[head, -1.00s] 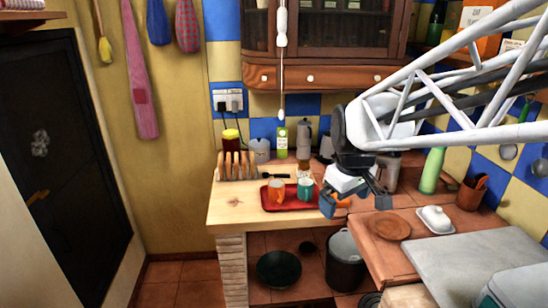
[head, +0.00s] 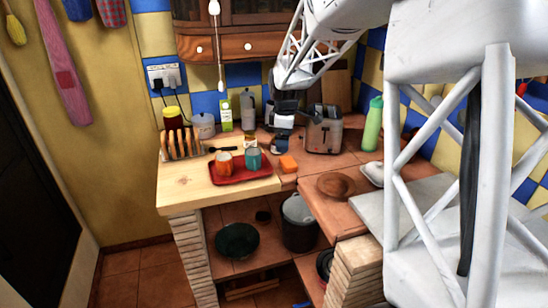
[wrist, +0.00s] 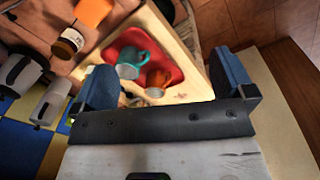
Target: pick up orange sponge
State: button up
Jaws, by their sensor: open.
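The orange sponge (head: 289,164) lies on the counter just right of the red tray, in front of the toaster. In the wrist view it shows at the top left edge (wrist: 93,12), partly cut off and outside the gap between the fingers. My gripper (head: 279,146) is in the air behind the sponge, apart from it. In the wrist view its two blue fingers (wrist: 165,82) are wide apart with nothing held; the tray and mugs show beyond them.
The red tray (head: 240,180) holds an orange mug (head: 224,162) and a teal mug (head: 253,158). A small brown jar (head: 250,142) stands behind it. A toaster (head: 324,133) stands right of my gripper. A brown round board (head: 335,185) lies front right of the sponge.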

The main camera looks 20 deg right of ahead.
aim_at(288, 161)
jog(key=w+d+f+n, duration=0.1)
jog(key=w+d+f, duration=0.1)
jog(key=w+f, duration=0.2)
jog(key=w+d+f+n, duration=0.2)
jog(key=w+d+f, duration=0.1)
jog(key=w+f, duration=0.1)
jog(key=w+d+f+n, duration=0.2)
jog(key=w+f, duration=0.3)
jog(key=w, duration=0.1)
jog(key=shift+w+d+f+g, duration=0.1)
jog(key=shift+w+d+g, duration=0.15)
jog(key=shift+d+g, duration=0.15)
jog(key=shift+f, duration=0.1)
jog(key=shift+f, duration=1.2)
jog(key=shift+f, duration=0.15)
jog(key=shift+w+a+f, duration=0.1)
jog(key=shift+a+f, duration=0.05)
jog(key=shift+f, duration=2.3)
